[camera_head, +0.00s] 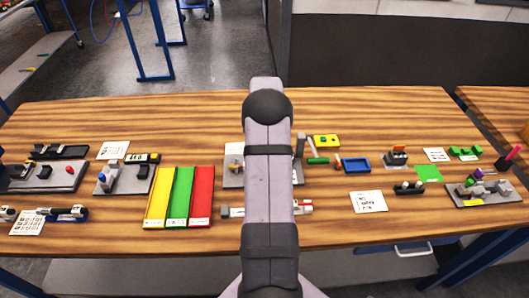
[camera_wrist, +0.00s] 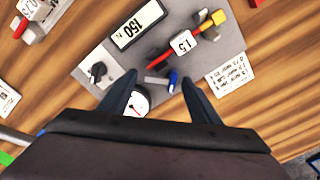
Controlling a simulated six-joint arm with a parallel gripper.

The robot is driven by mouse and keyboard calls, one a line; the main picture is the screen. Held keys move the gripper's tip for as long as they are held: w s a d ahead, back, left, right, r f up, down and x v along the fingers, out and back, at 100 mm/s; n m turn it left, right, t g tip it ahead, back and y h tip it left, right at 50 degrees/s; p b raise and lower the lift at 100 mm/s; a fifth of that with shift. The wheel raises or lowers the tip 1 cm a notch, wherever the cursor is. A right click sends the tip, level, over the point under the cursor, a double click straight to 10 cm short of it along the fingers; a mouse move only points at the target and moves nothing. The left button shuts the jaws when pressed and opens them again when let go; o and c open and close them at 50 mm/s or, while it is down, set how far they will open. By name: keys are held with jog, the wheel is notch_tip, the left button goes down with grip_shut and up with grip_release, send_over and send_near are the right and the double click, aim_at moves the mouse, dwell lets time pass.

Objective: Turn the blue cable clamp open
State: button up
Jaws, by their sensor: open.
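In the wrist view, a small blue piece (camera_wrist: 173,80), which looks like the blue cable clamp, sits at the end of a short grey bar on a grey plate (camera_wrist: 192,50). My gripper (camera_wrist: 159,79) is open, its two dark fingers spread above the plate. The blue piece shows between the fingertips, closer to the right finger. I cannot tell the height between them, and nothing is held. In the head view my own arm hides the gripper and most of the grey plate (camera_head: 233,181).
Red, green and yellow trays (camera_head: 160,197) lie to the left in the head view; a blue tray (camera_head: 357,166) is to the right.

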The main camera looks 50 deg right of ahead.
jog(key=c, duration=1.1)
jog(key=shift+o, duration=0.2)
jog(key=shift+d+n, duration=0.15)
jog(key=shift+n, duration=0.65)
jog(key=o, duration=1.1)
jog(key=shift+c, duration=0.2)
jog(key=shift+r, duration=0.1)
jog(key=shift+r+b, duration=1.45)
jog(key=shift+r, duration=2.15)
